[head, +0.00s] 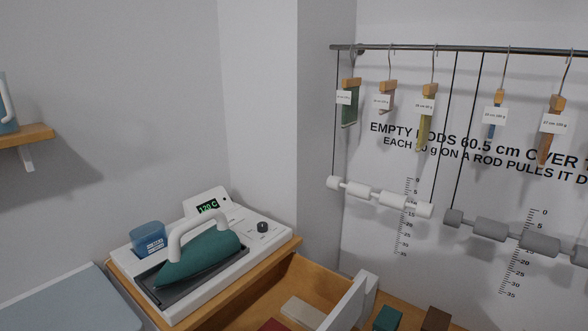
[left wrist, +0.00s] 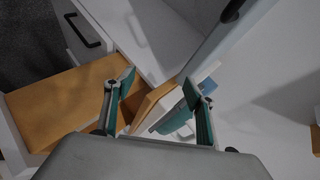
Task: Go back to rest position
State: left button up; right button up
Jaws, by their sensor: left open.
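My left gripper (left wrist: 158,88) shows in the left wrist view, with its two teal-padded fingers spread apart and nothing visible held between them. Beyond the fingers are the edge of a wooden top and a teal shape that looks like the iron, partly hidden by a finger. Neither gripper shows in the head view. There, the teal iron (head: 205,262) with a white handle rests on its white station (head: 262,246), whose display (head: 208,206) reads about 120 C. My right gripper is in neither view.
A blue water tank (head: 148,238) sits on the station. In front, a wooden drawer (head: 262,307) stands open with several blocks inside. A grey board (head: 60,302) is at lower left, below a wooden shelf (head: 24,135). Tagged strips and weighted rods hang from a rail (head: 460,48) at right.

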pick_arm(q)
jog(key=s+a+f+n+g+y, duration=0.1)
jog(key=s+a+f+g, duration=0.35)
jog(key=s+f, duration=0.35)
jog(key=d+f+n+t+h+b, duration=0.3)
jog(key=d+f+h, duration=0.4)
jog(key=d+f, duration=0.9)
notch_tip(320, 180, down, 2)
jog(key=shift+d+f+t+b, duration=0.2)
jog(key=shift+t+b, duration=0.35)
jog(key=shift+b, duration=0.6)
